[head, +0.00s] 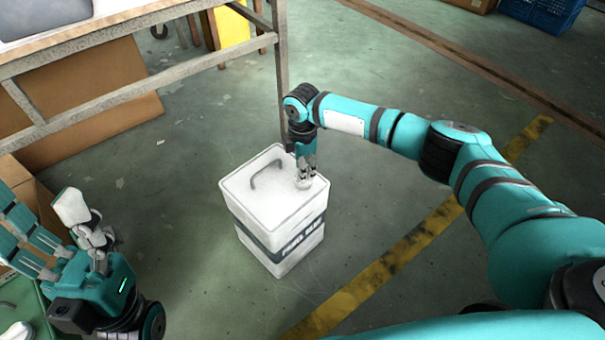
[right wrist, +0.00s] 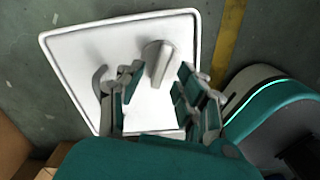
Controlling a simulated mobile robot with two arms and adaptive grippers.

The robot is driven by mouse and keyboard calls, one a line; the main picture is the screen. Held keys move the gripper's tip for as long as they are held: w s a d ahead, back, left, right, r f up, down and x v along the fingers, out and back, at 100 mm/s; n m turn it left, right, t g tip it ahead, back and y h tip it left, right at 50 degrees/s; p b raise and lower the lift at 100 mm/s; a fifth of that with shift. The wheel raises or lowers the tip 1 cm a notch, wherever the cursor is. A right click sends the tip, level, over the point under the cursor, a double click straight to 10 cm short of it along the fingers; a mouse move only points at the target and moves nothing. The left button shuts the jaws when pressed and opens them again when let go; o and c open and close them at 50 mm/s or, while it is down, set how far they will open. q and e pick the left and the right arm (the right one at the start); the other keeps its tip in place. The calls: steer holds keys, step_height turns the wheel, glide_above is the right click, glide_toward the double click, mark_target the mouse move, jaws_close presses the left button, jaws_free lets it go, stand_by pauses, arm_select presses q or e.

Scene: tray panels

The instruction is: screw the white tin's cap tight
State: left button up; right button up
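The white tin (head: 275,235) stands upright on the floor, a square can with a dark lettered band. Its small round cap (head: 304,184) is on the top near the right corner; it also shows in the right wrist view (right wrist: 158,60). A grey handle (head: 265,170) arches from the lid. My right gripper (head: 306,172) points down just above the cap. In the right wrist view its fingers stand apart on both sides of the cap, with gaps visible; contact cannot be seen. My left gripper (head: 62,238) is open and empty at the lower left, away from the tin.
A metal-framed table (head: 140,30) stands behind and left of the tin, one leg close behind it. Cardboard boxes (head: 100,105) lie under it. A yellow floor stripe (head: 385,265) runs to the right. The green floor around the tin's front and right is clear.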

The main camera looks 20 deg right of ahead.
steer(key=shift+f, duration=0.95)
steer(key=shift+c, duration=0.3)
jaws_close()
steer(key=shift+r, duration=0.1)
